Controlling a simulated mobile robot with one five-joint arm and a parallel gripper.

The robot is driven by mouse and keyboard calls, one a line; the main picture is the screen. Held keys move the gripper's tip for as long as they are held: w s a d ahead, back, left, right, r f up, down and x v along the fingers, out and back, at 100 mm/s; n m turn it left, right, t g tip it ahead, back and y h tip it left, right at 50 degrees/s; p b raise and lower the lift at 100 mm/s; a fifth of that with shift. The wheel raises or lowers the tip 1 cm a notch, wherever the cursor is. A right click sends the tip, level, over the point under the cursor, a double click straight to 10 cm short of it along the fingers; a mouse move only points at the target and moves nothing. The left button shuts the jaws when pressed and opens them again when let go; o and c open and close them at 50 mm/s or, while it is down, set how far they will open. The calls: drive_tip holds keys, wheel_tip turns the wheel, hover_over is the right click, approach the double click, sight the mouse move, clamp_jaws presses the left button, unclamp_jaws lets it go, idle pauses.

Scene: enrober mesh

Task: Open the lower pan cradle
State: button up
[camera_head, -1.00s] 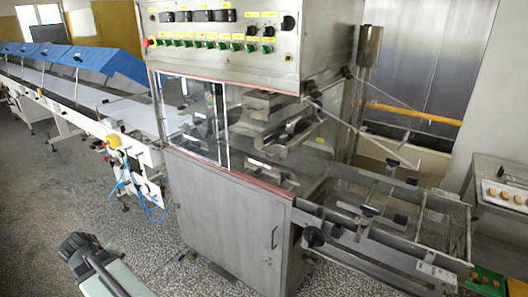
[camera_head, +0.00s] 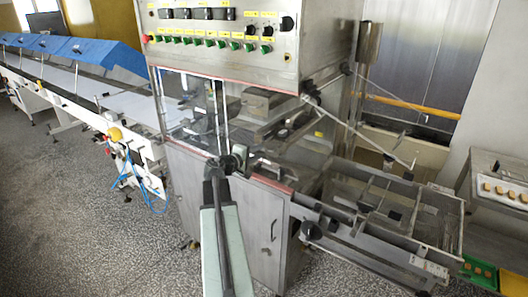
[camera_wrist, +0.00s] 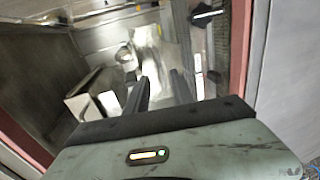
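My gripper (camera_head: 238,154) is in front of the machine's open bay, at the height of the red-edged ledge. In the wrist view its two dark fingers (camera_wrist: 160,82) stand apart with nothing seen between them. A boxy metal pan part (camera_wrist: 97,93) lies just left of the fingers. A shiny curved metal piece (camera_wrist: 152,50) lies beyond the fingertips. In the head view an upper metal pan (camera_head: 262,104) sits in the bay, with darker trough-like parts (camera_head: 285,131) below it. I cannot tell for certain which part is the lower cradle; contact is not visible.
Red-edged frames (camera_wrist: 240,45) flank the bay in the wrist view. A clear panel (camera_head: 197,110) covers the bay's left part. A wire-mesh conveyor frame (camera_head: 430,215) juts out to the right. A long conveyor with blue covers (camera_head: 100,52) runs left. Speckled floor in front is clear.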

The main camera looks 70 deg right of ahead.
drive_tip(key=b+x, duration=0.1)
drive_tip(key=x, duration=0.4)
drive_tip(key=shift+d, duration=0.2)
clamp_jaws()
idle(1.1)
